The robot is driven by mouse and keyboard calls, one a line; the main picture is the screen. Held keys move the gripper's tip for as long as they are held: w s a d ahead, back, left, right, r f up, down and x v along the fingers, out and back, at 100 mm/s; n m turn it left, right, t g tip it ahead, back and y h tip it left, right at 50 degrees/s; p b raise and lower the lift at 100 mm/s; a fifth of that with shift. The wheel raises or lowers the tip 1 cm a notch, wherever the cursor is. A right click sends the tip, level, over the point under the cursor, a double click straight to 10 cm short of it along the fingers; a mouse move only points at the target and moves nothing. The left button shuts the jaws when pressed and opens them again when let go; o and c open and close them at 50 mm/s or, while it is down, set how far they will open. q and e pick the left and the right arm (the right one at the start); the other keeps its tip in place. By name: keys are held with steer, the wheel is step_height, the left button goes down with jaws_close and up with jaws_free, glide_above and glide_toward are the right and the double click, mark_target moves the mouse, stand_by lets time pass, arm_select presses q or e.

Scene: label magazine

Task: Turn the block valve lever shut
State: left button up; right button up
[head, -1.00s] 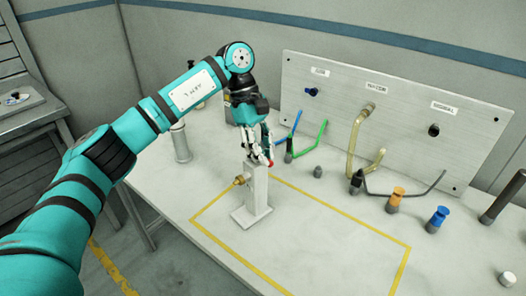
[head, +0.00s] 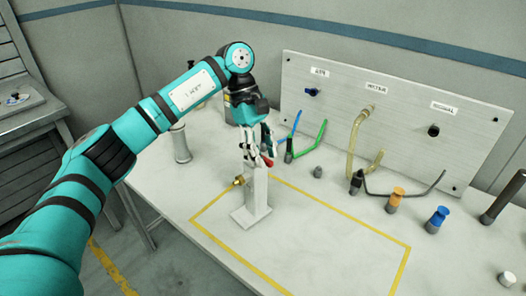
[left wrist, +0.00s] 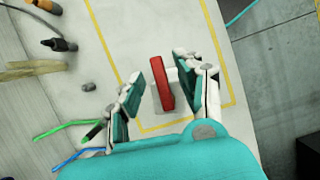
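The block valve (head: 257,195) is a pale upright block on a foot, with a brass fitting (head: 239,181) on its left side. Its red lever (left wrist: 162,83) lies across the top; in the head view only part of the red lever (head: 267,162) shows beside my fingers. My left gripper (head: 258,156) is just above the block, pointing down. In the left wrist view my left gripper (left wrist: 158,78) is open, with the lever between its fingers and a gap on each side. My right gripper is not in view.
The block stands within a yellow taped outline (head: 340,215) on the white table (head: 330,255). Behind is a panel (head: 400,115) with labelled ports and blue, green and yellowish hoses. Orange (head: 395,200) and blue (head: 437,219) fittings stand at right. The outline's right part is clear.

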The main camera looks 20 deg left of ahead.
arm_select(q)
steer(key=v, duration=1.2)
steer(key=shift+d, duration=0.1)
